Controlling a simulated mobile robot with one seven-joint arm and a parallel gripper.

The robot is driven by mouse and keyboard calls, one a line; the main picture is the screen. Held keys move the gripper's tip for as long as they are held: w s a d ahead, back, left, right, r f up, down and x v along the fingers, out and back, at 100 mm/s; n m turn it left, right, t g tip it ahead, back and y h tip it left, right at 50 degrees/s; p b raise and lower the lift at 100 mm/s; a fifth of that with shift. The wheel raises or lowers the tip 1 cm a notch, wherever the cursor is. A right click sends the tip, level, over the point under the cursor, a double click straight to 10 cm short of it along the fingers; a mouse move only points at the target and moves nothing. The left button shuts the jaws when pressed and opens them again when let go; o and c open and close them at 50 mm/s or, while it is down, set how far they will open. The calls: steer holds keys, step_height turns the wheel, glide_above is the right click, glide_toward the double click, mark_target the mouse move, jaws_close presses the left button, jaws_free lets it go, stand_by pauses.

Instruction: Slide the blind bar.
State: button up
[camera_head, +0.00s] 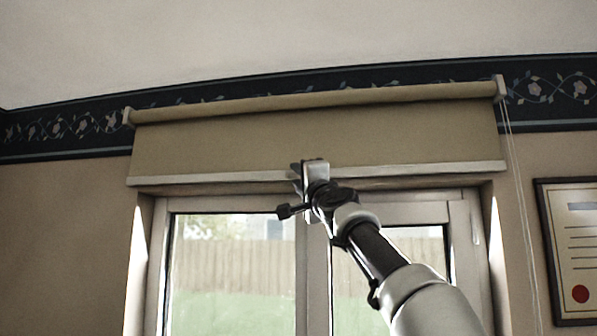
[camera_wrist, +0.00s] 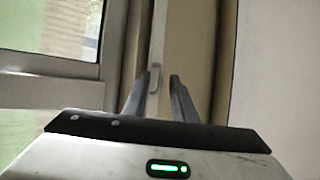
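The beige roller blind (camera_head: 220,145) hangs partly lowered over the top of the window. Its pale blind bar (camera_head: 430,171) runs along the lower edge, nearly level. My gripper (camera_head: 311,172) is at the middle of the bar and hides part of it in the head view. In the wrist view the bar (camera_wrist: 158,35) runs up the picture as a pale strip, with a small grey pull (camera_wrist: 155,78) on it. My gripper (camera_wrist: 160,76) is open there, with the pull seen between its fingertips. I cannot tell whether the fingers touch it.
The window (camera_head: 240,265) below has white frames and a centre post. A cord (camera_head: 515,180) hangs at the blind's right end. A framed certificate (camera_head: 577,250) hangs on the right wall. A dark patterned border (camera_head: 60,135) runs below the ceiling.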

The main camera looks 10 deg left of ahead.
jaws_close()
stand_by(1.4)
